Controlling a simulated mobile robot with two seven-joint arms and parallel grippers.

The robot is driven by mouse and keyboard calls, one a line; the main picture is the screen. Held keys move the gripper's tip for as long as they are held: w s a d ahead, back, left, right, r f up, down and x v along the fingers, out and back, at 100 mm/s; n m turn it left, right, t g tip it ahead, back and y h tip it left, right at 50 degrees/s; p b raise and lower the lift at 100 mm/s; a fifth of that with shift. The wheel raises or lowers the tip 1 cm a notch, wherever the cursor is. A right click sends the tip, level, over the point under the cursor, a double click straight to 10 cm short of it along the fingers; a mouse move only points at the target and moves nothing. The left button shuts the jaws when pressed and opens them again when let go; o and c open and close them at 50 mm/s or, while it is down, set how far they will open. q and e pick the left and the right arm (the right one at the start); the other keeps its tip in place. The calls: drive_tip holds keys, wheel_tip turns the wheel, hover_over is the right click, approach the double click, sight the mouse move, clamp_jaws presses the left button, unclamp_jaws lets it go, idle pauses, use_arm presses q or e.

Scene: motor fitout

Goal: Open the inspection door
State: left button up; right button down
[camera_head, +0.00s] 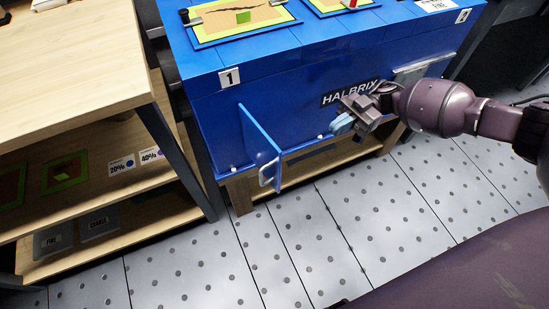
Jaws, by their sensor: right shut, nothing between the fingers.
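The inspection door (259,142) is a thin blue panel on the front of the blue HALBRIX machine (290,95). It stands swung out from the machine's front face, below the label 1. Its pale handle (268,174) is at the low outer edge. My right gripper (341,126) comes in from the right in front of the machine, below the HALBRIX label. It is shut and empty, to the right of the door and apart from the handle. My left gripper is out of view.
A wooden shelf unit (75,75) with cards and trays stands at the left. The machine rests on a wooden stand (240,196). A grey bracket (422,68) is at the machine's right. The dotted grey floor (300,240) in front is clear.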

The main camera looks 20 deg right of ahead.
sight(281, 163)
drive_tip(key=x, duration=1.3)
drive_tip(key=shift+s+a+f, duration=0.1)
drive_tip(key=shift+f, duration=0.15)
drive_tip(key=shift+s+a+r, duration=0.1)
drive_tip(key=shift+a, duration=0.3)
